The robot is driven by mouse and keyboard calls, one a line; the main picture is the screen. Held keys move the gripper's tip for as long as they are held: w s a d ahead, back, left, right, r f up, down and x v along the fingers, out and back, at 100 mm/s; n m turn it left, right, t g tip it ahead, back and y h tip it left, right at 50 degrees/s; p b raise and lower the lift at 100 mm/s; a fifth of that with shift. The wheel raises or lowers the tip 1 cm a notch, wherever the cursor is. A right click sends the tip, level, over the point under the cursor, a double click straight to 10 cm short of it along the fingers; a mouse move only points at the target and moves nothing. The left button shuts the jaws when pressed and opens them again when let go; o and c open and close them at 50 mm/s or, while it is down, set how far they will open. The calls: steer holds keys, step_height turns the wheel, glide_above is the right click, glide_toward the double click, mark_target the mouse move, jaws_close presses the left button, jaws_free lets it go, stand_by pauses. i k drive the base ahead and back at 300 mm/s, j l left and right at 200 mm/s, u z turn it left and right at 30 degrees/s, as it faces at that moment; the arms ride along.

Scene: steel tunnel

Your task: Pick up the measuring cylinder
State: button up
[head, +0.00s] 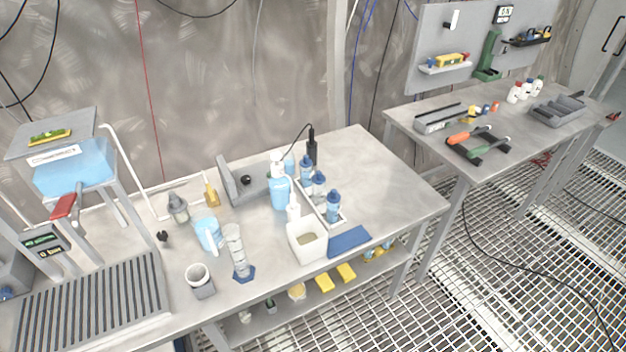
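The measuring cylinder (236,247) is clear, with graduation marks and a blue hexagonal base. It stands upright near the front edge of the left steel table (388,192). A blue and white jug (207,234) stands close behind it to the left, and a small grey-white cup (200,279) stands to its left in front. A white open tub (307,241) stands to its right. My gripper does not show in this view, so I cannot tell where it is relative to the cylinder.
Blue-capped bottles (333,206) stand in a tray behind the tub, beside a blue pad (348,241). A slatted grey rack (92,303) covers the table's left end. The table's right part is clear. A second table (410,117) with tools stands at the right, over grated floor.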

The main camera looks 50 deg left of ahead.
mark_target(244, 273)
steer(key=u, duration=0.5)
steer(key=i+u, duration=0.15)
steer(key=u, duration=0.8)
steer(key=i+l+u, duration=0.1)
steer(key=u, duration=0.4)
steer(key=i+l+u, duration=0.15)
steer(key=l+u, duration=0.25)
steer(key=i+l+u, duration=0.15)
steer(key=l+u, duration=1)
steer(key=l, duration=0.8)
steer(key=k+l, duration=0.1)
steer(key=l, duration=0.55)
